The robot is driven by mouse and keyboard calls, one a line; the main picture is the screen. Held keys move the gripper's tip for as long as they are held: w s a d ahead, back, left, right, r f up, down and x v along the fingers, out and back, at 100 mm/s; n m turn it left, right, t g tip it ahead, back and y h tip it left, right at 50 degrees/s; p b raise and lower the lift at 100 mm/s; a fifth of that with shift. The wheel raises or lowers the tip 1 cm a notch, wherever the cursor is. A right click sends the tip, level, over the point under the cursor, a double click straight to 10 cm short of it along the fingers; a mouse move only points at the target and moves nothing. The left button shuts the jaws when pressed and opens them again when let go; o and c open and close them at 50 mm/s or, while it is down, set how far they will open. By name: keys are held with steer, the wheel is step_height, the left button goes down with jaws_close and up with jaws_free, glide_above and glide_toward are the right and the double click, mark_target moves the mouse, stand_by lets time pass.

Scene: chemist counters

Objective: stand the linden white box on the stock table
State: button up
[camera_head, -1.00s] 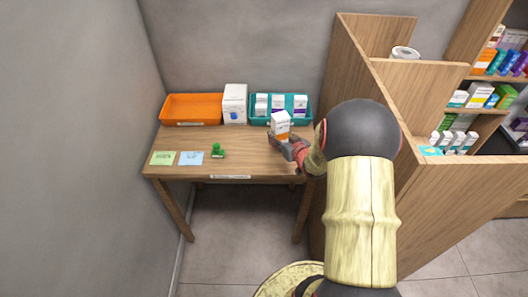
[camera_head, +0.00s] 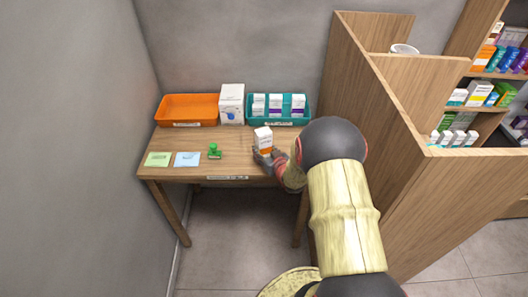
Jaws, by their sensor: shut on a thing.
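A small white box with an orange band (camera_head: 263,137) is in my gripper (camera_head: 265,153), upright, over the right part of the wooden table (camera_head: 225,167). My gripper is shut on this box from its lower, near side. I cannot read the box's label, nor tell whether its bottom touches the tabletop. My arm comes in from the lower right and hides the table's right front corner.
An orange tray (camera_head: 187,112), a taller white box (camera_head: 231,104) and a teal tray (camera_head: 293,121) with several white boxes line the table's back. A green stamp (camera_head: 214,152), green card (camera_head: 158,159) and blue card (camera_head: 187,159) lie left. A wooden partition (camera_head: 352,130) stands right.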

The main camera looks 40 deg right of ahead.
steer(key=shift+f, duration=0.15)
steer(key=o, duration=1.2)
